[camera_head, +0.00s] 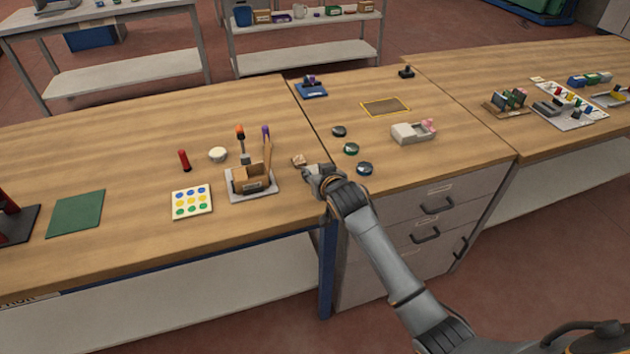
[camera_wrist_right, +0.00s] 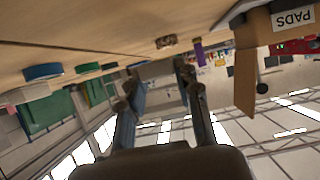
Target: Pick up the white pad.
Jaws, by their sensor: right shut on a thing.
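My left gripper is not in view.
Several round discs (camera_head: 351,149) lie to the right. A dotted card (camera_head: 192,202) and green mat (camera_head: 76,213) lie further left.

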